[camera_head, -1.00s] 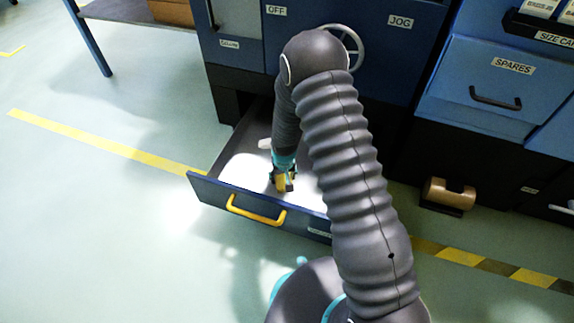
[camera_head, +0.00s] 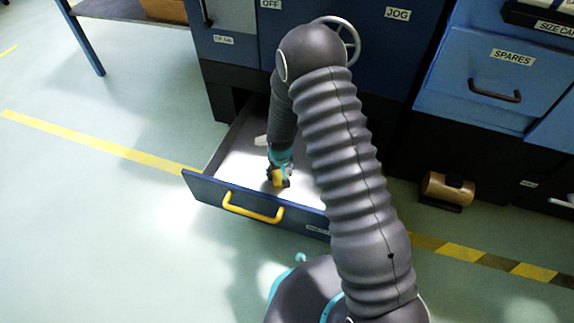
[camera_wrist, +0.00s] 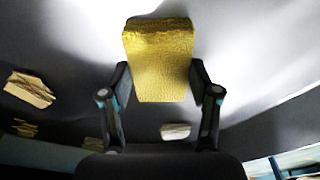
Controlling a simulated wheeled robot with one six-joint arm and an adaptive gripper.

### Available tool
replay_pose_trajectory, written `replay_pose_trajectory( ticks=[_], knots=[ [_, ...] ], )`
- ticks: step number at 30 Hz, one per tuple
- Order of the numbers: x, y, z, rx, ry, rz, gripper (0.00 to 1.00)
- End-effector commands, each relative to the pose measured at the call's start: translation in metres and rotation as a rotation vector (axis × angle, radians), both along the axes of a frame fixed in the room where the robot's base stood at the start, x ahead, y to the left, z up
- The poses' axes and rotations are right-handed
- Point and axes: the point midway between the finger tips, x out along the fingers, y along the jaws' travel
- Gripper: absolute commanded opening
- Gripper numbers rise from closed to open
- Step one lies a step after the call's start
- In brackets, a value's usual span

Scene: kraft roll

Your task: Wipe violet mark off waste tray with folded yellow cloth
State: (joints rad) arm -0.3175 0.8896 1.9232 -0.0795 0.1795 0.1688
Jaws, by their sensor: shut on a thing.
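The folded yellow cloth (camera_wrist: 160,62) is held between the two fingers of my gripper (camera_wrist: 160,92) in the wrist view. In the head view, my gripper (camera_head: 277,178) is down inside the pulled-out waste tray (camera_head: 222,176), behind its yellow handle. A small part of the cloth (camera_head: 279,180) shows there at the fingertips. The tray floor is pale and brightly lit. I cannot tell whether the cloth touches it. No violet mark shows in either view; the cloth and my arm hide part of the floor.
Light scraps lie in the tray, one on the left (camera_wrist: 30,89) and one near my right finger (camera_wrist: 175,131). The tray's blue front has a yellow handle (camera_head: 252,207). A brown roll (camera_head: 447,188) sits right of my arm.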

Motion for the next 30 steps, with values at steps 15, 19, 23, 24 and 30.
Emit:
replay_pose_trajectory(
  ticks=[15, 19, 23, 24, 30],
  knots=[
    [0.003, -0.012, 0.056, 0.000, 0.000, -0.019, 0.34],
    [0.003, -0.012, 0.068, 0.000, 0.001, -0.019, 0.34],
    [0.003, -0.011, 0.078, 0.000, 0.000, -0.019, 0.34],
    [0.003, -0.011, 0.080, 0.000, 0.000, -0.019, 0.34],
    [0.002, -0.011, 0.081, 0.000, 0.001, -0.019, 0.34]
  ],
)
